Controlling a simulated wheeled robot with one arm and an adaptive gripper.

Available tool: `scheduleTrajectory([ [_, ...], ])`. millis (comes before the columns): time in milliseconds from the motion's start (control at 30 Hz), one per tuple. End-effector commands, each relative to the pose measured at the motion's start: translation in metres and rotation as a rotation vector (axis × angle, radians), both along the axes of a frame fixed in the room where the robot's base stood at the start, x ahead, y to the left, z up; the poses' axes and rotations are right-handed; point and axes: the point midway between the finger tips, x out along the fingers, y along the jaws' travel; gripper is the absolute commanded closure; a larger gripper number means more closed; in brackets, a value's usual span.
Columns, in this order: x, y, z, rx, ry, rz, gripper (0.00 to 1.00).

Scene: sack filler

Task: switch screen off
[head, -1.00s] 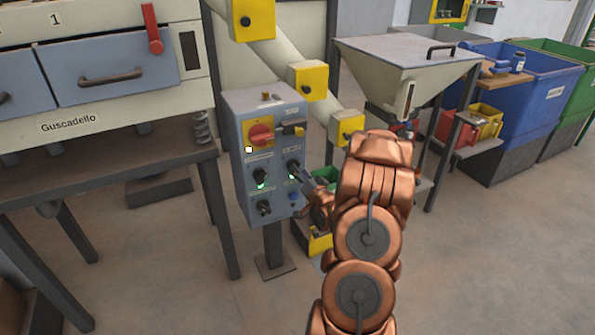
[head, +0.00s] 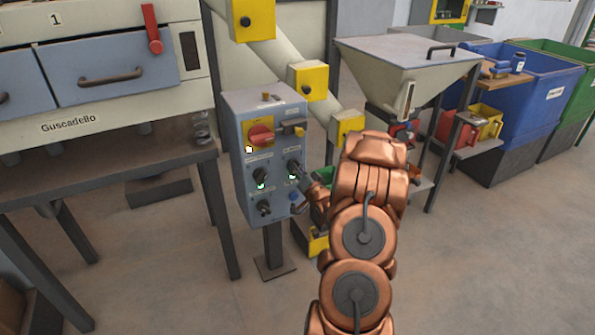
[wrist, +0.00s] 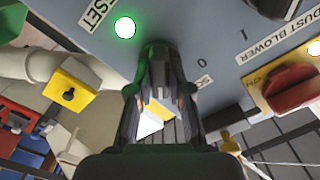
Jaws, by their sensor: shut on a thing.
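A grey-blue control box (head: 236,158) stands on a post, with black rotary knobs and a red main switch (head: 260,135) on yellow. My gripper (head: 301,176) reaches it from the right, at the middle-right black knob (head: 293,167). In the wrist view my gripper (wrist: 160,95) is shut at the panel, and its fingers hide most of what they hold. A partly covered label starting "SC" (wrist: 203,81) and a "0" mark are beside the fingers. The knob's exact angle cannot be told. A green lamp (wrist: 125,27) glows near a label ending "SET".
The dust blower knob (wrist: 275,5) and the red switch (wrist: 291,87) are close by in the wrist view. A blue-drawered machine (head: 115,70) stands left, a hopper (head: 408,60) right, and blue (head: 545,95) and green bins further right.

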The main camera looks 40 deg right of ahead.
Motion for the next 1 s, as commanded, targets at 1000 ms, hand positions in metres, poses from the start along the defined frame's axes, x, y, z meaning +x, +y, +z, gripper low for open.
scheduleTrajectory([
  [1000,-0.0004,0.0003,-0.0033,-0.436,0.152,0.000,1.00],
])
